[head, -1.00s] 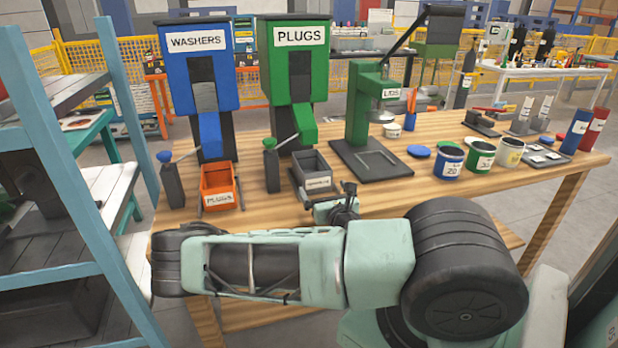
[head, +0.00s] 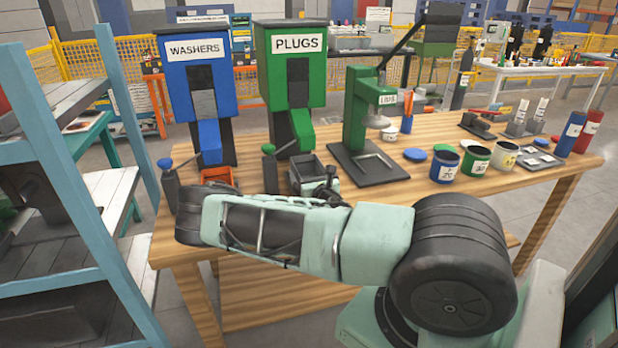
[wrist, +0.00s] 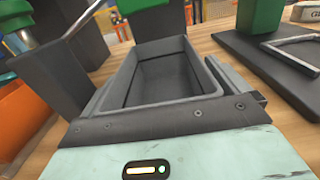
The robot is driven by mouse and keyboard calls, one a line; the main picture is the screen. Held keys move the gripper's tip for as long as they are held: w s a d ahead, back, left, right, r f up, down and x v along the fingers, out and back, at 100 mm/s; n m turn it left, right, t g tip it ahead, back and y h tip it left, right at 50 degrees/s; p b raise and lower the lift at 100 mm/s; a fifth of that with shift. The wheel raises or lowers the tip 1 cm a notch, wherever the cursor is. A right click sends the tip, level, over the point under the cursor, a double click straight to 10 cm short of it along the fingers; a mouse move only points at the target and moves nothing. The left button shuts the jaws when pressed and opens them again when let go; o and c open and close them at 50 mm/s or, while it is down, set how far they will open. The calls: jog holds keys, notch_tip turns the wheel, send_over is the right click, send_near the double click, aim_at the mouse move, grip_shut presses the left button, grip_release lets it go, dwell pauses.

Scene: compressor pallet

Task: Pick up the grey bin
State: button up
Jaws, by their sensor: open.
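The grey bin (head: 302,166) stands on the wooden table below the green PLUGS dispenser, and my arm and gripper hide its lower front. In the wrist view the bin (wrist: 165,75) is an empty, open-topped box seen from close above. My gripper (head: 322,190) is at the near side of the bin. In the wrist view the gripper (wrist: 172,92) is open, with a dark finger along the bin's right side and part of one at its left. I cannot tell whether the fingers touch the walls.
An orange bin (head: 218,176) stands to the left, mostly hidden behind my arm. The blue WASHERS dispenser (head: 196,95) and green PLUGS dispenser (head: 292,65) rise behind. A green press (head: 362,120) stands close to the right. A blue shelf rack (head: 60,160) is at the left.

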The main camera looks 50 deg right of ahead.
jog(key=c, duration=0.9)
